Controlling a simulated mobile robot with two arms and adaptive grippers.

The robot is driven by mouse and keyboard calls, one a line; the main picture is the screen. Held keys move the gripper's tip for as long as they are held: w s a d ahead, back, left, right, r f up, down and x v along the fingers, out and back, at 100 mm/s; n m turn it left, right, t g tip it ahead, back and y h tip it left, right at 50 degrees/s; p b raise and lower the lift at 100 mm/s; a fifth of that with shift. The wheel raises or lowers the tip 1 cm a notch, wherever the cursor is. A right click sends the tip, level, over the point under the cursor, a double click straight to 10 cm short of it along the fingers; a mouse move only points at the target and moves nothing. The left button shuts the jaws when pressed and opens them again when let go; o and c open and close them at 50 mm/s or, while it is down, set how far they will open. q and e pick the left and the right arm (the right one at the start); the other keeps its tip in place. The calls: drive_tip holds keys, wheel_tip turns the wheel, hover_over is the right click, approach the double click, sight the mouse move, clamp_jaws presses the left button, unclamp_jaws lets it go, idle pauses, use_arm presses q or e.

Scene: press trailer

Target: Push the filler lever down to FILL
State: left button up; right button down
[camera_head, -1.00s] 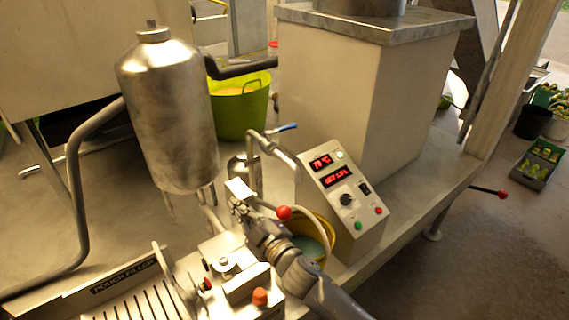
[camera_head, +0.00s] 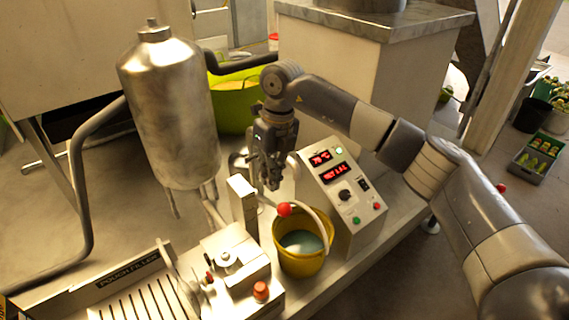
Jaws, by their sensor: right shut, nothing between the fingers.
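The filler lever shows by its red ball knob (camera_head: 284,209), at the right of the pouch filler (camera_head: 232,262) and just above the yellow bucket's far rim. Most of the lever's rod is hard to make out behind the gripper and the white post. My right gripper (camera_head: 273,184) points down, shut and empty. In the picture its fingertips are a little above and left of the red knob; I cannot tell whether they touch the lever. My left gripper is not in view.
A yellow bucket (camera_head: 303,263) with pale liquid stands below the knob. A control box (camera_head: 342,190) with red displays stands to its right. A steel tank (camera_head: 170,110) rises at left. A green tub (camera_head: 233,105) sits behind the gripper.

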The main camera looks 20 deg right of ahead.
sight(287, 208)
drive_tip(key=d+r+h, duration=0.1)
drive_tip(key=d+r, duration=0.1)
drive_tip(key=d, duration=0.2)
drive_tip(key=shift+w+a+f+b, duration=0.15)
drive_tip(key=shift+f+b, duration=1.1)
drive_tip(key=shift+f, duration=1.3)
drive_tip(key=shift+a+f+b, duration=0.15)
drive_tip(key=shift+f+b, duration=1.05)
drive_tip(key=shift+f, duration=1.3)
drive_tip(key=shift+s+d+f+b, duration=0.1)
drive_tip(key=shift+s+f+b, duration=0.15)
drive_tip(key=shift+f, duration=0.45)
drive_tip(key=shift+s+d+f+b, duration=0.1)
drive_tip(key=shift+s+f+b, duration=0.15)
drive_tip(key=shift+f, duration=0.45)
drive_tip(key=f+b, duration=0.2)
drive_tip(key=f, duration=0.1)
drive_tip(key=f+b, duration=0.1)
drive_tip(key=shift+s+d+f, duration=0.1)
drive_tip(key=shift+s+f, duration=0.2)
drive_tip(key=shift+f, duration=0.1)
drive_tip(key=shift+r, duration=0.1)
